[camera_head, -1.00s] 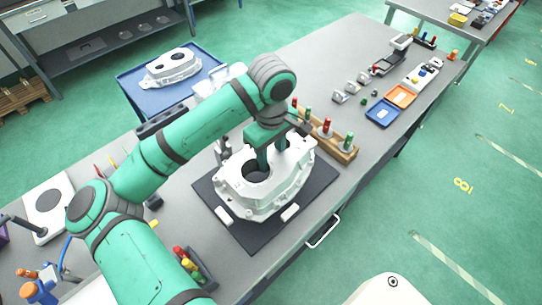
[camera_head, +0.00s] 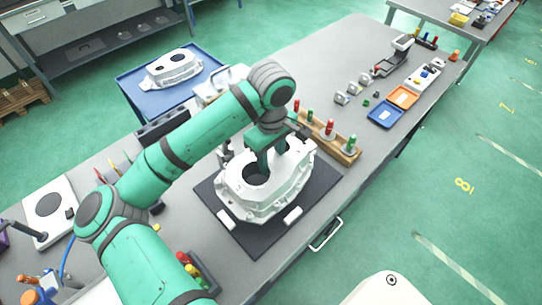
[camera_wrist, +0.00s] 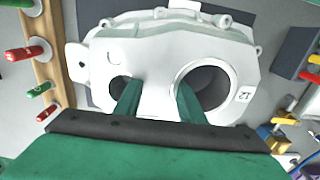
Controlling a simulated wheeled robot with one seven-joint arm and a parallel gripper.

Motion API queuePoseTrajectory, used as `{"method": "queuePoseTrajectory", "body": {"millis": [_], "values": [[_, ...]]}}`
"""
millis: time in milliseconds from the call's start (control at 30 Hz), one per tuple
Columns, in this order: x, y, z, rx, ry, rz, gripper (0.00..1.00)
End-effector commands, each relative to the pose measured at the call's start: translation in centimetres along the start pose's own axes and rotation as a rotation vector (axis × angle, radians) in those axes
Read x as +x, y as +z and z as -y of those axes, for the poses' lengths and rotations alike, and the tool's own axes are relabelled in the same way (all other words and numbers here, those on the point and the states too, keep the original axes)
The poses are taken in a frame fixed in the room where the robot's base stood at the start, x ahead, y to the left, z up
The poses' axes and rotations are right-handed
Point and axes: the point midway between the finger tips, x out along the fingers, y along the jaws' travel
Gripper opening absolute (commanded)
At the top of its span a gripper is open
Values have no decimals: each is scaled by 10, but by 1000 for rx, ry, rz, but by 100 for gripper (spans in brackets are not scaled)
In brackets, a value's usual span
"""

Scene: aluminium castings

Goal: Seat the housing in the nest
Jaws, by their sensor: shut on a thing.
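The housing (camera_head: 235,185) is a white casting with one small and one large round bore; it fills the upper middle of the wrist view (camera_wrist: 150,75). My gripper (camera_head: 262,166) is above it, its two green fingers (camera_wrist: 158,105) reaching down at the bores on either side of the web between them. It is shut on the housing. The nest appears to be the dark plate (camera_head: 250,240) with white blocks (camera_head: 292,217) along its near edges. The housing is upright over the plate; its underside is hidden, so I cannot tell whether it rests fully down.
A wooden rack (camera_head: 345,157) with red and green plugs stands close right of the plate. Blue (camera_head: 384,115) and orange (camera_head: 402,97) trays lie farther along the bench. Another white casting (camera_head: 172,68) lies on a blue cart (camera_head: 132,82). A bin of coloured handles (camera_head: 203,272) sits near my arm.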

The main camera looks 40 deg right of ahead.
Motion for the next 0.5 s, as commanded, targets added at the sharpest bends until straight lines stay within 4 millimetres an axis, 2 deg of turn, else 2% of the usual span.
{"method": "queuePoseTrajectory", "body": {"millis": [500], "values": [[34,-1,0,-1,1,-1,0]]}}
